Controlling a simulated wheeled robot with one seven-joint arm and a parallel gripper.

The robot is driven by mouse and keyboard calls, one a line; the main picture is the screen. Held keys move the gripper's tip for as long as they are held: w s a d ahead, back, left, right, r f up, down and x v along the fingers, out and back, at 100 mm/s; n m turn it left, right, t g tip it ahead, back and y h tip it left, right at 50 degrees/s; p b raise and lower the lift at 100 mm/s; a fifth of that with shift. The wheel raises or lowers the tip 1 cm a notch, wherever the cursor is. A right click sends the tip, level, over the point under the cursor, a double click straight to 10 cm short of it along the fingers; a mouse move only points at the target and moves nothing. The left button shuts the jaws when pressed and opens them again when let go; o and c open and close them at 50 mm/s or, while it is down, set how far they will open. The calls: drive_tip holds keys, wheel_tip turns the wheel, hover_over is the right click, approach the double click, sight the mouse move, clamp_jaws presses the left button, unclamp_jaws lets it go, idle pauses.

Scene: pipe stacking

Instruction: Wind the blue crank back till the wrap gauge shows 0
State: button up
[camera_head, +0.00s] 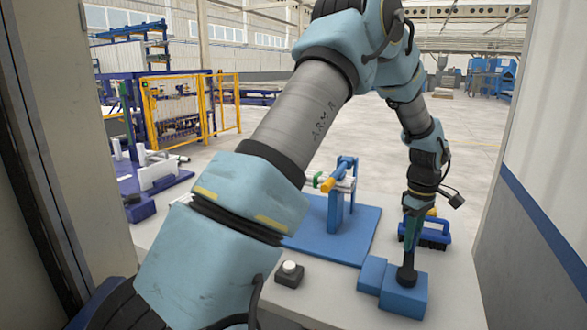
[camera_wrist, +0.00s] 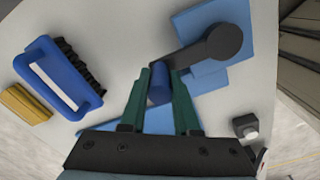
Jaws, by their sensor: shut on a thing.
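The crank has a dark arm and round hub (camera_wrist: 224,42) on a blue block, and a blue handle (camera_wrist: 158,90). In the head view its dark hub (camera_head: 406,278) shows on the blue stepped block (camera_head: 404,300) at the front right of the table. My gripper (camera_head: 410,240) points down there. In the wrist view its green fingers (camera_wrist: 159,88) are shut on the blue handle, one on each side. The handle lies at the lower left end of the crank arm in that view. I cannot make out a wrap gauge or its reading in either view.
A blue brush (camera_head: 433,236) stands close behind my gripper, with a yellow block (camera_wrist: 25,103) beside it. A blue stand (camera_head: 338,205) with a white pipe is left of it on a blue plate. A dark box with a white button (camera_head: 289,270) is at the front.

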clamp_jaws()
drive_tip(key=shift+s+d, duration=0.6)
drive_tip(key=shift+d, duration=0.15)
drive_tip(key=shift+s+d, duration=0.55)
drive_tip(key=shift+d, duration=0.2)
drive_tip(key=s+d, duration=0.1)
drive_tip(key=s, duration=0.2)
drive_tip(key=shift+d, duration=0.4)
drive_tip(key=shift+s, duration=0.1)
